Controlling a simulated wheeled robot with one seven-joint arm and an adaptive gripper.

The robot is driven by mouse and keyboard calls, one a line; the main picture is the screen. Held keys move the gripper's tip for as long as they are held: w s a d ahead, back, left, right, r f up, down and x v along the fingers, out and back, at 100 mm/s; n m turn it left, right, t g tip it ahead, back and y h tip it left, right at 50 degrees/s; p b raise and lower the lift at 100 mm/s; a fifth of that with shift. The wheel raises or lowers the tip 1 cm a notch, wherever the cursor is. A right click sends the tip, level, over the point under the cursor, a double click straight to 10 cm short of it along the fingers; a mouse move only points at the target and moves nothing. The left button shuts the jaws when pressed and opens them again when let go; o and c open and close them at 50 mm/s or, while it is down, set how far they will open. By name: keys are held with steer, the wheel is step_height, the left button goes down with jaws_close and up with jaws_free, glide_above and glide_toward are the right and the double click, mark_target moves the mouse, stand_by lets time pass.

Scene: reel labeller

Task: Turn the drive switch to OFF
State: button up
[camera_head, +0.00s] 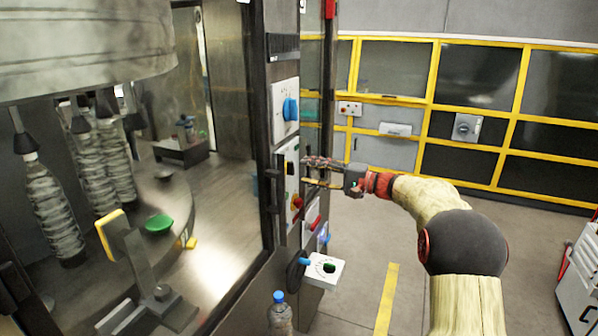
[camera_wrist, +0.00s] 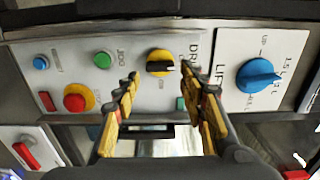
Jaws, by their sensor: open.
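The drive switch (camera_wrist: 160,63) is a black knob on a yellow round collar, on a pale panel (camera_wrist: 140,88) beside partly visible "DRI" lettering. In the wrist view its black handle lies roughly sideways. I cannot read its position marks clearly. My gripper (camera_wrist: 158,80) is open and empty, its two yellow-padded fingers on either side of the view below the knob. The fingers seem apart from the knob. In the head view my gripper (camera_head: 318,171) reaches the front of the control panel (camera_head: 291,170), where the drive switch is hard to make out.
Near the switch are a green JOG button (camera_wrist: 103,60), a blue button (camera_wrist: 40,62), a red mushroom button (camera_wrist: 77,101) and a blue LIFT knob (camera_wrist: 258,75). A white box (camera_head: 325,269) juts out below the panel. Open floor lies to the right.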

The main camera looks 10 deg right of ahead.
steer(key=v, duration=0.7)
steer(key=shift+d, duration=0.1)
steer(key=s+f+m+g+h, duration=0.2)
steer(key=s+f+h, duration=0.1)
steer(key=f, duration=0.9)
steer(key=s+a+f+g+h, duration=0.2)
steer(key=s+f, duration=0.1)
steer(key=s, duration=0.3)
steer(key=s+a+f+g+h, duration=0.1)
steer(key=s+f+g, duration=0.15)
steer(key=s, duration=0.35)
steer(key=s+a+n+g+h, duration=0.1)
steer(key=s+n+h, duration=0.25)
steer(key=s, duration=1.05)
steer(key=s+a+n+h, duration=0.25)
steer(key=s+h, duration=0.25)
steer(key=s, duration=0.8)
steer(key=s+a+r+n+t, duration=0.2)
steer(key=s+a+r+n, duration=0.1)
steer(key=s+r, duration=0.1)
steer(key=shift+s+r, duration=0.25)
steer(key=shift+s, duration=0.6)
